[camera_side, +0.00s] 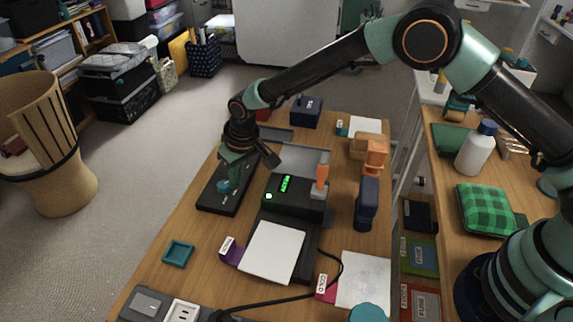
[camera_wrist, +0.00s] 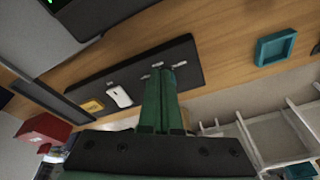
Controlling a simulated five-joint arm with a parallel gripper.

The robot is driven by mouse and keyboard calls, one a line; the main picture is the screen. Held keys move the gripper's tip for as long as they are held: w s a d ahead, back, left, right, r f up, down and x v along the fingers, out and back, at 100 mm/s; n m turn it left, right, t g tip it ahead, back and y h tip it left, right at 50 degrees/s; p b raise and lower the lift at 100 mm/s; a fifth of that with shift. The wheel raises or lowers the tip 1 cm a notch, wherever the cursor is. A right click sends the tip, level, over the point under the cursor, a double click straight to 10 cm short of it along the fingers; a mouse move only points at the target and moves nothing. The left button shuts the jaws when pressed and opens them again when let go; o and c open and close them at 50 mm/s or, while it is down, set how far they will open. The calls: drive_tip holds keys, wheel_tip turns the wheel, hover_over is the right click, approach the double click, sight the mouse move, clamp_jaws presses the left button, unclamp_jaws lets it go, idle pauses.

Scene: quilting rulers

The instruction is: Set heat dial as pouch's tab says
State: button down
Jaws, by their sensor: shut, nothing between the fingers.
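A black control panel (camera_side: 210,203) lies left of the black machine (camera_side: 312,197), which has a lit green display. Contact cannot be told. A white pouch (camera_side: 272,250) with a purple tab (camera_side: 230,248) lies before the machine; its lettering is too small to read.
Another pale pouch (camera_side: 364,280) has a pink tab apparently marked COLD. An orange-handled tool (camera_side: 322,174) and a navy object (camera_side: 367,203) stand to the right. A teal tray (camera_side: 178,254) sits at left, with bare wood around it. A black cable crosses the front.

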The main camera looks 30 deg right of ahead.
drive_tip(key=shift+x, duration=0.85)
drive_tip(key=shift+s+d, duration=0.1)
drive_tip(key=shift+s, duration=0.05)
drive_tip(key=shift+w, duration=0.2)
drive_tip(key=shift+s+a, duration=0.25)
drive_tip(key=shift+a, duration=0.95)
idle(0.4)
drive_tip(key=shift+s, duration=0.1)
